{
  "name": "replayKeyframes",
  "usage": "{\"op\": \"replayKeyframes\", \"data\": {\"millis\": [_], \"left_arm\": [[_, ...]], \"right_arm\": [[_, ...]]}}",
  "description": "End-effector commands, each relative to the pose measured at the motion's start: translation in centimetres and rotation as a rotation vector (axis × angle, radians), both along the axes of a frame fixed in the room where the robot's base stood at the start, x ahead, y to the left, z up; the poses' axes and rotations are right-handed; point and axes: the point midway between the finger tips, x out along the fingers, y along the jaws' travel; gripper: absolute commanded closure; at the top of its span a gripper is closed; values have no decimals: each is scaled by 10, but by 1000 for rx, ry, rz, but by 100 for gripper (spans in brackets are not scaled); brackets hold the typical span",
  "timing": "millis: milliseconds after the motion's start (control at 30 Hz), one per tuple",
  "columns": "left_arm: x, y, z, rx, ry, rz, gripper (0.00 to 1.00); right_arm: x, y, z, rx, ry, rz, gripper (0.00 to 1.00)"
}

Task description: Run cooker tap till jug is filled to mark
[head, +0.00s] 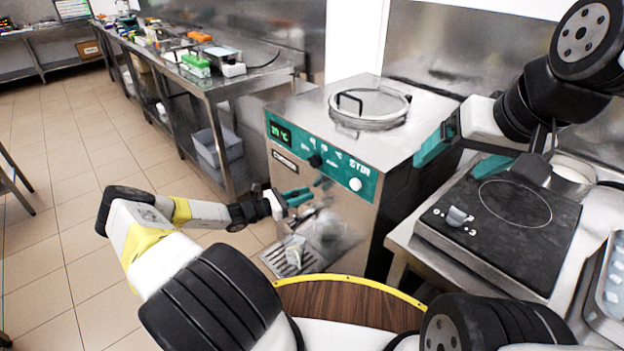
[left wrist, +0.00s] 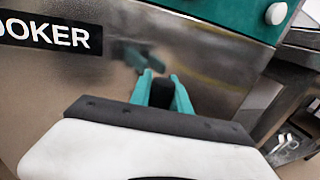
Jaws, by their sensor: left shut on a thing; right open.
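The steel cooker (head: 340,165) has a teal control panel and a lidded top. Its front also fills the left wrist view (left wrist: 60,75). My left gripper (head: 308,196) is at the cooker's front, below the panel. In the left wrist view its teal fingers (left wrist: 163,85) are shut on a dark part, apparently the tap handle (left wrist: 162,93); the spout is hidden. A clear jug (head: 292,252) appears to stand on the slotted drip tray below; its mark and water level cannot be made out. My right gripper (head: 460,157) is open and empty, right of the cooker.
A black hob (head: 500,220) with a knob stands on the right counter, with a pot (head: 572,172) behind it. A tray (head: 612,285) is at the right edge. A steel bench (head: 205,75) with small items runs along the back left.

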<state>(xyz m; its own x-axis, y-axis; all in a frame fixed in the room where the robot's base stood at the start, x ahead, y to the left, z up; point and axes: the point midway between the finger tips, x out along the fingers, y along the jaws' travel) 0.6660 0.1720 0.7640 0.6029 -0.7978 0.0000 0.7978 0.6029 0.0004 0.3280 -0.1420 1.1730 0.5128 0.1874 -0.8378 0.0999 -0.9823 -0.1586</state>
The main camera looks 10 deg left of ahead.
Motion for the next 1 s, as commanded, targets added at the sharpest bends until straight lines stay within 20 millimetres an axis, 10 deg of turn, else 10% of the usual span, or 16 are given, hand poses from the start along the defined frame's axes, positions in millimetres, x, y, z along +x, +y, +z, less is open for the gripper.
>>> {"op": "replayKeyframes", "data": {"millis": [900, 933, 1000], "left_arm": [[-27, 23, 3, -204, -264, 3, 100], [-27, 23, 3, -204, -264, 3, 72], [-28, 23, 3, -204, -264, 2, 58]], "right_arm": [[0, 0, 0, 0, 0, 0, 15], [0, 0, 0, 0, 0, 0, 15], [0, 0, 0, 0, 0, 0, 15]]}}
